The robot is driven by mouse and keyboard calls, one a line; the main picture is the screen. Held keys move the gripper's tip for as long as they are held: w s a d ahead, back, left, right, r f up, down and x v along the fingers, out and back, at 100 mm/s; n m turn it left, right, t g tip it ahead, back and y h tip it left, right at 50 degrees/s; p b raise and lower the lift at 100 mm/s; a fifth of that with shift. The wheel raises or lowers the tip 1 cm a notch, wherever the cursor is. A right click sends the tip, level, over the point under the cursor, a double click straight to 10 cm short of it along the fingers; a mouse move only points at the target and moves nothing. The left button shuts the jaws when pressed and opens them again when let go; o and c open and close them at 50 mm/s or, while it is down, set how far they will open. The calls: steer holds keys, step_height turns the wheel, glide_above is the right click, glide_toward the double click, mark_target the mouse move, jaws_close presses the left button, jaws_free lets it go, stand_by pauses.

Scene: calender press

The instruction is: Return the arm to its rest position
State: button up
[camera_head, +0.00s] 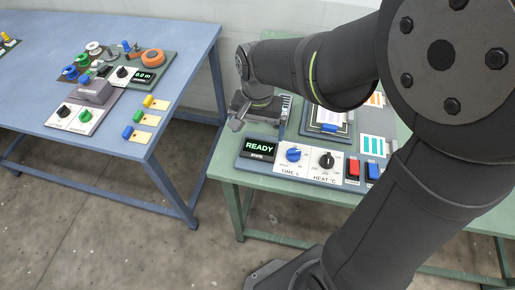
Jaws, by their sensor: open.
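My gripper (237,124) hangs at the end of my dark arm, above the left part of the green table (228,162). It is open, and nothing shows between its jaws. It is just above and left of the READY display (259,147) of the press panel. My arm's large links fill the right side of the view and hide part of the press (330,122) and the table behind it.
The panel has a blue knob (293,154), a black knob (327,160), a red switch (353,169) and a blue switch (373,170). Striped cards lie at the right. A blue table (60,40) with spools and controls stands left. A floor gap separates the tables.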

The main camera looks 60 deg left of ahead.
step_height(320, 180, up, 10)
stand_by(0.6)
